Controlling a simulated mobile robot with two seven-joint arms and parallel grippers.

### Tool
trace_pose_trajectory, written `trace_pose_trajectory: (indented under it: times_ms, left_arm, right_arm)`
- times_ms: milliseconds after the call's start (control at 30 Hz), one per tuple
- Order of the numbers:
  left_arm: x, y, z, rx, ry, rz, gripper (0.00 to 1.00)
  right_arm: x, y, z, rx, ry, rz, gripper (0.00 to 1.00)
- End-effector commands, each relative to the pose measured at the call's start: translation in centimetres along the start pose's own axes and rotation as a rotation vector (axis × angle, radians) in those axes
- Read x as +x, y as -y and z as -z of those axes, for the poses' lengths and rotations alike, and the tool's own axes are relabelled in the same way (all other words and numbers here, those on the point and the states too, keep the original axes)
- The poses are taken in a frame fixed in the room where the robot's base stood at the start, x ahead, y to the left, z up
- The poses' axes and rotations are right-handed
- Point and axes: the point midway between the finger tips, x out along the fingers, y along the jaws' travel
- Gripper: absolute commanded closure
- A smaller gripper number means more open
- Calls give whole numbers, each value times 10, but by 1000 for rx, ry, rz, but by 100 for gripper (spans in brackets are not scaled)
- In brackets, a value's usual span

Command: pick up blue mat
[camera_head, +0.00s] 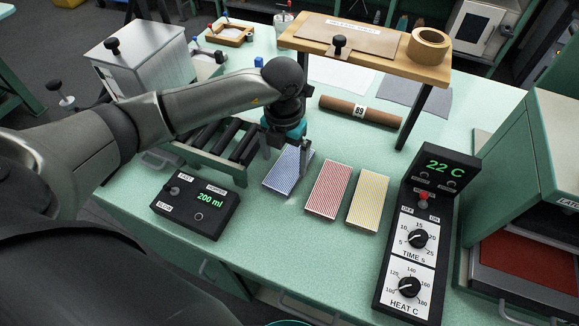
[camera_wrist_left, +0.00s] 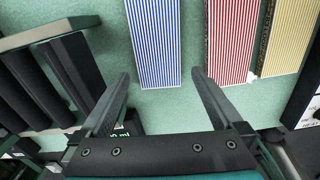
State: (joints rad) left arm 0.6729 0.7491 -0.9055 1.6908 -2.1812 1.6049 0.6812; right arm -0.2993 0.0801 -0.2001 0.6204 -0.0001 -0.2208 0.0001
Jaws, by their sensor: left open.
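The blue mat (camera_head: 279,178) is a flat blue-and-white striped slab lying on the green bench, leftmost of three striped mats. It also shows in the left wrist view (camera_wrist_left: 153,40), with its near end between the two fingertips. My left gripper (camera_head: 286,162) is open and empty, pointing down over the blue mat, and hides part of it in the head view. In the left wrist view my left gripper (camera_wrist_left: 160,76) has one finger on each side of the mat's width, without visible contact. My right gripper is not in view.
A red striped mat (camera_head: 328,190) and a yellow striped mat (camera_head: 367,201) lie right of the blue one. A black roller rack (camera_head: 215,148) stands left, a 200 ml control box (camera_head: 197,206) in front.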

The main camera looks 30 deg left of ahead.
Motion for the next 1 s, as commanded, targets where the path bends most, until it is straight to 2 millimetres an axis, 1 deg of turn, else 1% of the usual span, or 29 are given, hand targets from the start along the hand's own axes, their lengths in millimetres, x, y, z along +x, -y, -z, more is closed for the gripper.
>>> trace_pose_trajectory:
  times_ms: [67, 300, 400, 500, 667, 767, 1000]
  left_arm:
    - [6, 0, -1, -1, -2, 0, 0]
    - [39, -2, -5, -1, -4, 0, 0]
    - [49, -2, -5, -1, -3, 0, 0]
    - [52, -2, -5, 0, -1, 0, 0]
    - [52, -3, -5, 0, -1, 0, 0]
    - [52, -3, -5, 0, -1, 0, 9]
    - [51, -3, -6, 0, 0, 0, 36]
  right_arm:
    - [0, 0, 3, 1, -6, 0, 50]
    - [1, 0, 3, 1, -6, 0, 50]
    - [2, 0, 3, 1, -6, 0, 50]
    - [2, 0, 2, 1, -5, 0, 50]
    - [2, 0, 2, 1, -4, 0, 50]
    - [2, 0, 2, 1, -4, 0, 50]
    - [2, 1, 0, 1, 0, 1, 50]
